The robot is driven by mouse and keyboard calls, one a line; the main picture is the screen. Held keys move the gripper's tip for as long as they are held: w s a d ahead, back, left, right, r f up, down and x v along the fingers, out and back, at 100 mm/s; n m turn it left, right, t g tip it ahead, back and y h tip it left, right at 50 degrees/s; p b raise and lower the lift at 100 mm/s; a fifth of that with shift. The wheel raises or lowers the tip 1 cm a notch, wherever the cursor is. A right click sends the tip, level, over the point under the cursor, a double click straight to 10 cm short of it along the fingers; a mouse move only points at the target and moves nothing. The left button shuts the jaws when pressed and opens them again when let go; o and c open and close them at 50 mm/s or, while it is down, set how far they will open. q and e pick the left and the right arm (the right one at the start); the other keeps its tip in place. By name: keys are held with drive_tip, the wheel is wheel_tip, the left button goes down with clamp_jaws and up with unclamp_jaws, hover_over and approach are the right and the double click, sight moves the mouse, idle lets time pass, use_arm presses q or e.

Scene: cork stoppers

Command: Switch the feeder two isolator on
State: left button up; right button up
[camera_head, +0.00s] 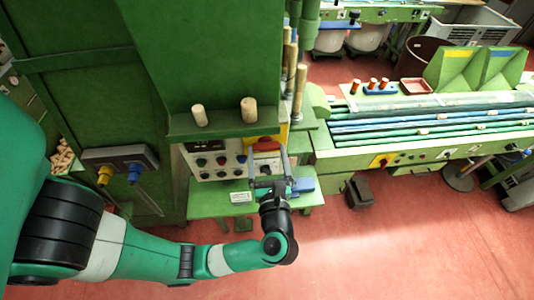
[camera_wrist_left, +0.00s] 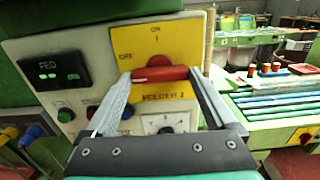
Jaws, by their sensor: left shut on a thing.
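The feeder two isolator is a red rotary handle (camera_wrist_left: 160,74) on a yellow plate (camera_wrist_left: 183,30) in the left wrist view. The plate reads OFF at the left, ON at the top and FEEDER 2 below. The handle's bar lies roughly level, in line with neither the top ON mark nor clearly upright. My left gripper (camera_wrist_left: 161,80) is shut on the handle, one finger at each end of the bar. In the head view the red handle (camera_head: 265,144) shows just beyond my left gripper (camera_head: 267,158). My right gripper is out of view.
A pale control panel (camera_head: 213,161) with buttons and a display (camera_wrist_left: 53,72) is left of the plate. A green shelf (camera_head: 222,129) above carries two corks (camera_head: 249,110). A green bench (camera_head: 340,150) stands at the right. Red floor is open in front.

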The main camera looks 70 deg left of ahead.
use_arm(q)
drive_tip(key=m+p, duration=0.1)
drive_tip(key=m, duration=0.1)
drive_tip(key=m+p, duration=0.1)
drive_tip(key=shift+r+m, duration=0.2)
drive_tip(key=shift+m, duration=0.2)
drive_tip(key=m+p, duration=0.2)
drive_tip(key=m, duration=0.2)
drive_tip(key=shift+m+p, duration=0.3)
drive_tip(key=shift+p, duration=0.1)
drive_tip(key=m+p, duration=0.3)
drive_tip(key=m, duration=0.2)
drive_tip(key=shift+p, duration=0.4)
drive_tip(key=shift+m+p, duration=1.25)
drive_tip(key=shift+m, duration=0.85)
drive_tip(key=shift+f, duration=0.15)
drive_tip(key=o, duration=1.1)
drive_tip(key=shift+c, duration=0.2)
